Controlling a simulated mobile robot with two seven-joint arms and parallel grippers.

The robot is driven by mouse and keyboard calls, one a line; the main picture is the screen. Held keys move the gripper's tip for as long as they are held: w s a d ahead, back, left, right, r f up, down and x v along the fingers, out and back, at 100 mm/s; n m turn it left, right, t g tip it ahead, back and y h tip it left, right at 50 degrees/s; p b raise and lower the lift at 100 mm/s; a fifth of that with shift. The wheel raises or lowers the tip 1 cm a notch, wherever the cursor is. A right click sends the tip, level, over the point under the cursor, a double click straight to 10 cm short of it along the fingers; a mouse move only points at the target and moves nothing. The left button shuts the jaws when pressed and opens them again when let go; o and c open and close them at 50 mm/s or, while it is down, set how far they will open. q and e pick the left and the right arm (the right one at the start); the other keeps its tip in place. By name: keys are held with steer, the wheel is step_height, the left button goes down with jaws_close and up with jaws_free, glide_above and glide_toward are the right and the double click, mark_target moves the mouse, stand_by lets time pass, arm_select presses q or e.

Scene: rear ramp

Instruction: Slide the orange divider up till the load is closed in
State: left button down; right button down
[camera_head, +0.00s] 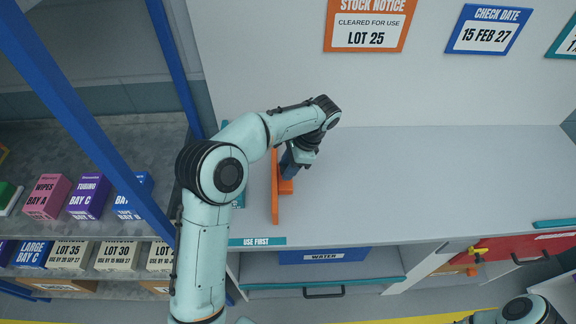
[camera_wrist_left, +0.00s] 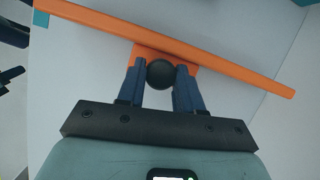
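The orange divider (camera_head: 275,195) is a thin upright board standing on the grey worktop, partly hidden by my left arm; it also crosses the top of the left wrist view (camera_wrist_left: 225,57). A short orange block with a round black knob (camera_wrist_left: 160,74) is on its near face. My left gripper (camera_head: 289,170) is at this block. In the left wrist view its two blue fingers (camera_wrist_left: 160,78) sit against both sides of the knob, shut on it. I see no load on the worktop; the area behind my arm is hidden. My right gripper is out of view.
The grey worktop (camera_head: 430,180) right of the divider is bare. A teal "USE FIRST" strip (camera_head: 257,241) marks its front edge. A blue "WATER" bin (camera_head: 325,256) sits below. Shelves with labelled boxes (camera_head: 90,195) and blue posts (camera_head: 85,125) stand at left.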

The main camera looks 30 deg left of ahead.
mark_target(279, 178)
arm_select(q)
steer(key=s+a, duration=0.1)
steer(key=a, duration=0.1)
steer(key=s+a, duration=0.1)
steer(key=a, duration=0.1)
steer(key=s+a, duration=0.2)
steer(key=shift+a+b, duration=0.35)
steer(key=shift+b, duration=0.05)
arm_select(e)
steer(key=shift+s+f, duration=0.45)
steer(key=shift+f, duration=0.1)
arm_select(q)
steer(key=c, duration=1)
jaws_free()
steer(key=shift+d, duration=0.1)
steer(key=p+v, duration=0.3)
steer(key=v, duration=1)
steer(key=shift+r, duration=0.2)
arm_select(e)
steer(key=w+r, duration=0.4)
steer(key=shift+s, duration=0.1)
